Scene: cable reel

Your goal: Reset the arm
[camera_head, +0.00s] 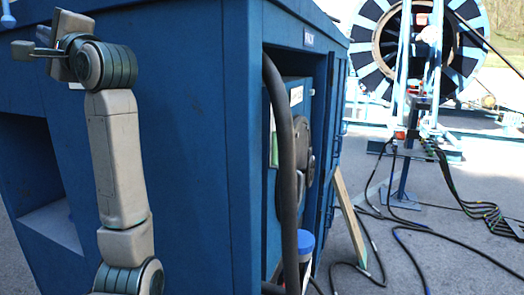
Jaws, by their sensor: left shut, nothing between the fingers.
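My left arm rises from the bottom left of the head view, in front of the blue cabinet (185,150). My left gripper (22,49) is at the upper left, pointing left, shut and empty. It is in front of the cabinet's upper face; whether it touches the face I cannot tell. My right gripper is not in view.
A thick black hose (284,165) hangs at the cabinet's open side. A blue-capped container (305,245) stands below it. A wooden plank (349,215) leans nearby. Black cables (400,225) lie on the grey ground. A large cable reel (375,45) stands at the back right.

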